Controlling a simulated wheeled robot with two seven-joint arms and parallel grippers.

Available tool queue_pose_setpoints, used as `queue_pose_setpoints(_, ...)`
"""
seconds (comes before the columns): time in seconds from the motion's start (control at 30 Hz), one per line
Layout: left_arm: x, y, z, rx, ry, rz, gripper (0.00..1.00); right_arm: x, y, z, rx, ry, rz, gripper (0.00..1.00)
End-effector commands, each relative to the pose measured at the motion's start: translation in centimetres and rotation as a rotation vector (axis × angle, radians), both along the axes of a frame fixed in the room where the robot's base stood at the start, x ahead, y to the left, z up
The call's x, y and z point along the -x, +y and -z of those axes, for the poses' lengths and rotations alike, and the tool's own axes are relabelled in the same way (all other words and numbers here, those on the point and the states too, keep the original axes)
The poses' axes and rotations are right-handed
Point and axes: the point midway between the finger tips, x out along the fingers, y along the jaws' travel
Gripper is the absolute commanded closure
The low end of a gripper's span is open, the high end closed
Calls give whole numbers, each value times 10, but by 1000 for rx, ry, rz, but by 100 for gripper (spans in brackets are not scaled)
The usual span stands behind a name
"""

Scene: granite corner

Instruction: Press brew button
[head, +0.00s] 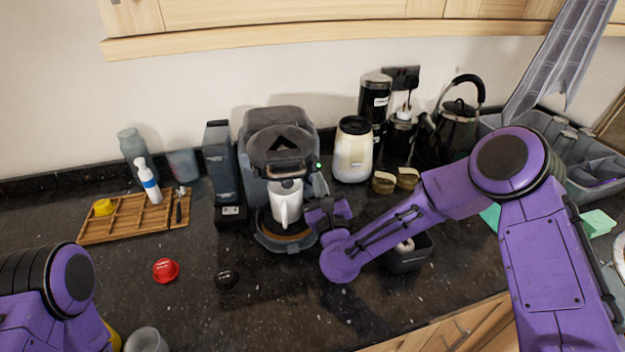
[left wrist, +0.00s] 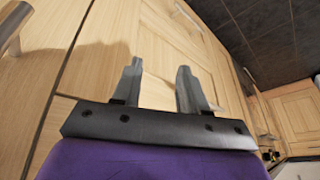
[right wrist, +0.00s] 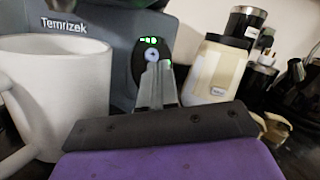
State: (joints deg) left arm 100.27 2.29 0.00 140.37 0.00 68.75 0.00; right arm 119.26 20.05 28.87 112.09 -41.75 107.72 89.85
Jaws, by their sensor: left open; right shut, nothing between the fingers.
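The grey coffee machine (head: 262,128) stands against the back wall with a white mug (head: 284,207) on its base. Its front shows in the right wrist view, where a round brew button (right wrist: 151,54) sits on a dark oval panel under small green lights. My right gripper (head: 319,184) is shut and empty, at the right side of the machine's front. In the right wrist view its fingertips (right wrist: 157,68) overlap the lower edge of the button; I cannot tell whether they touch. My left gripper (left wrist: 160,78) is open and empty, in front of wooden cabinet fronts.
The white mug (right wrist: 55,90) is close at the left in the right wrist view. A cream canister (head: 353,150), dark jars and a kettle (head: 457,125) stand to the right. A red capsule (head: 165,270) and a black one (head: 227,279) lie on open counter at the left front.

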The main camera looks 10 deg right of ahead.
Motion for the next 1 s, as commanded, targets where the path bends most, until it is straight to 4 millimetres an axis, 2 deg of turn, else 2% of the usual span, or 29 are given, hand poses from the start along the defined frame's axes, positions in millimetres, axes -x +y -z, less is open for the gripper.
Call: queue_pose_setpoints(1.0, 0, 0, 6, 0, 0, 0, 57, -6, 2, 4, 0, 1, 0, 100)
